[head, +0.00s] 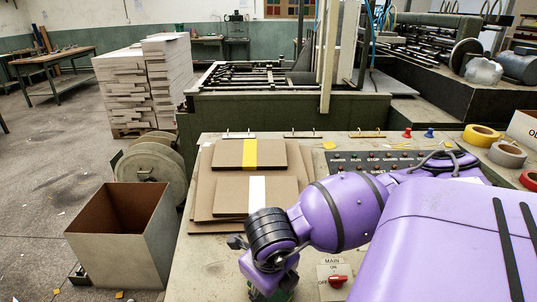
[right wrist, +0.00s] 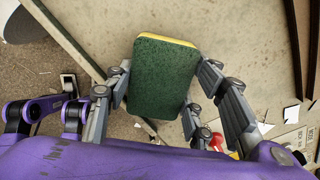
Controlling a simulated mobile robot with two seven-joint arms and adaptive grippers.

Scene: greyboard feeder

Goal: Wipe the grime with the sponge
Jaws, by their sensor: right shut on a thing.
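A sponge (right wrist: 162,80) with a dark green scouring face and a yellow edge is between the fingers of my right gripper (right wrist: 165,92) in the right wrist view. The gripper is shut on its two sides. In the head view my right arm reaches in from the right, and its wrist is over the front of the grey machine table (head: 205,270). The fingers are mostly hidden there, with a little green showing at the bottom edge. I cannot clearly pick out the grime in either view. My left gripper is not in view.
Stacked brown boards (head: 232,190) lie left of my arm. A red MAIN switch (head: 338,281) is close right of my wrist. A control panel (head: 375,160), yellow tape (head: 481,135) and grey tape (head: 507,154) lie behind. An open bin (head: 105,260) stands on the floor at left.

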